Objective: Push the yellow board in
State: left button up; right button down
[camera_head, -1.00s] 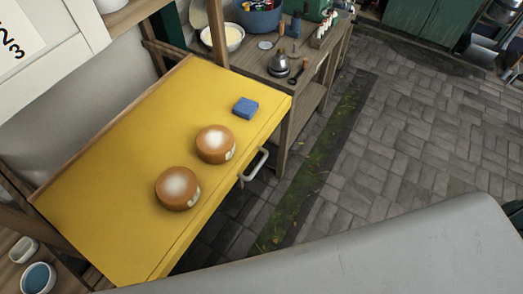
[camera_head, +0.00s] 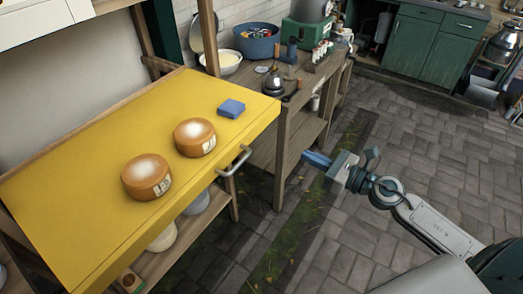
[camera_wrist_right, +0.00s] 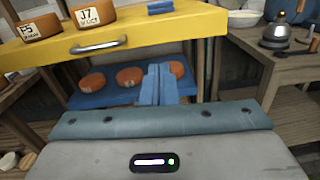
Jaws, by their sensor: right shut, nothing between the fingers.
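The yellow board (camera_head: 95,198) is a pulled-out shelf with a metal handle (camera_head: 234,161) on its front edge. Two orange-brown cheese wheels (camera_head: 147,177) and a blue block (camera_head: 231,108) lie on it. The board also shows in the right wrist view (camera_wrist_right: 190,22), with its handle (camera_wrist_right: 98,45) ahead and to the left. My right gripper (camera_head: 310,158) is shut and empty, with blue fingers, in front of the board and to the right of the handle, apart from both. Its fingers (camera_wrist_right: 158,80) show below the board's level in the wrist view. My left gripper is out of view.
Below the yellow board, a blue shelf (camera_wrist_right: 95,99) holds several orange cheese wheels. A wooden workbench (camera_head: 290,125) with a kettle, bowls and a blue tub stands to the right. The paved floor (camera_head: 400,150) in front is open.

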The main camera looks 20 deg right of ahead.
jog(key=a+n, duration=0.1)
jog(key=p, duration=0.7)
send_near(253, 133)
jog(key=shift+y, duration=0.3)
jog(key=x, duration=0.5)
jog(key=shift+w+r, duration=0.15)
jog(key=shift+w, duration=0.05)
jog(key=shift+p+x, duration=0.35)
jog(key=shift+x, duration=0.4)
jog(key=shift+f, duration=0.25)
jog(key=shift+w, duration=0.1)
